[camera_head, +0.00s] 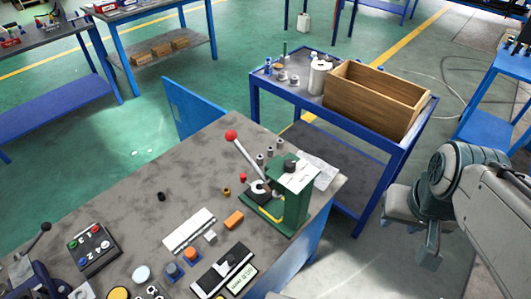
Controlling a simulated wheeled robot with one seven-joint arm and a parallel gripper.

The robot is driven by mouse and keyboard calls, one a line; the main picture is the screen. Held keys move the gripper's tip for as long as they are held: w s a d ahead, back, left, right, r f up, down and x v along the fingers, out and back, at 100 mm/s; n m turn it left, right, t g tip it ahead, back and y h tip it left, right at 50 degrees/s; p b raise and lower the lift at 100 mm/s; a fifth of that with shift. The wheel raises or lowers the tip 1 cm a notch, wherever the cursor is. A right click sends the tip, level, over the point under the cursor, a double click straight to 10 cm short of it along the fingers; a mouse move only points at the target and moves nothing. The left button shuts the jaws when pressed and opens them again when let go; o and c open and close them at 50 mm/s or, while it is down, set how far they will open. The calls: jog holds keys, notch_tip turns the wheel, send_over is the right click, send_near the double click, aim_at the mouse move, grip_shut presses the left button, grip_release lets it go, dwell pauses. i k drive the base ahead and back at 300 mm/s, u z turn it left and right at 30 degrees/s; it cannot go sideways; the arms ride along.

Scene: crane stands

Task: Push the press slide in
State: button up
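The green press (292,200) stands at the right end of the grey workbench (130,165). Its lever leans up and left and ends in a red ball (231,135). A low base with a dark round part and a yellow edge (265,213) sits at the press's front left. I cannot tell clearly which part is the slide or how far in it sits. My gripper (428,246) hangs at the right, beyond the bench's right end and apart from the press. It points down, and its fingers are too unclear to tell open or shut.
Near the press lie an orange block (233,220), a white strip (189,230) and small cylinders (269,151). A blue cart behind carries a wooden box (373,97). A control box (93,247) is at the left. Open floor lies between bench and arm.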

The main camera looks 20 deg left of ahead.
aim_at(261, 197)
jog(key=u, duration=1.15)
jog(key=k, duration=1.35)
jog(key=z, duration=0.5)
jog(key=i, duration=0.5)
jog(key=z, duration=0.75)
jog(key=i, duration=0.8)
jog(key=u, duration=0.8)
jog(key=i, duration=0.8)
jog(key=u, duration=0.9)
